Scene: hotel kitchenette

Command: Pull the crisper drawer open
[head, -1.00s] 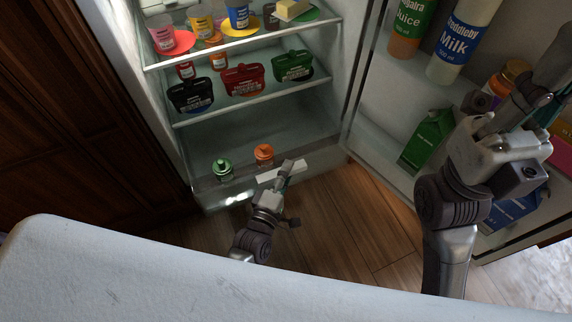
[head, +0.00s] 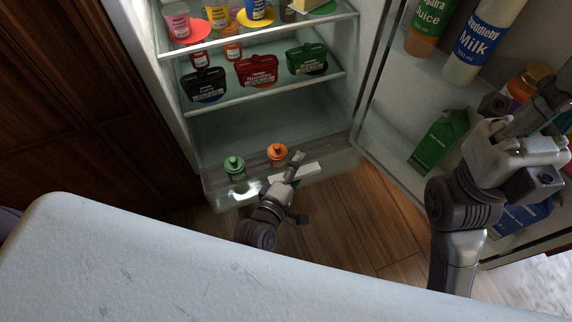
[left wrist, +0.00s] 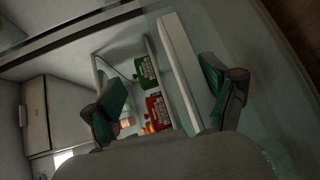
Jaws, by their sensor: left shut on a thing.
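The crisper drawer (head: 233,197) is a clear bin at the bottom of the open fridge, with a pale handle (head: 308,172) on its front. A green-lidded jar (head: 234,166) and an orange-lidded jar (head: 277,152) show in it. My left gripper (head: 294,168) is at the handle, shut on it. In the left wrist view the white handle bar (left wrist: 179,65) runs between my left gripper's fingers (left wrist: 165,95). My right gripper (head: 545,105) is by the open fridge door (head: 385,140), away from the drawer; its fingers are not clear.
Shelves above the drawer hold tubs (head: 257,70) and cups (head: 217,14). The door racks hold a milk bottle (head: 483,40) and a green carton (head: 438,140). A pale countertop (head: 250,270) fills the foreground. Bare wood floor (head: 345,220) lies before the drawer.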

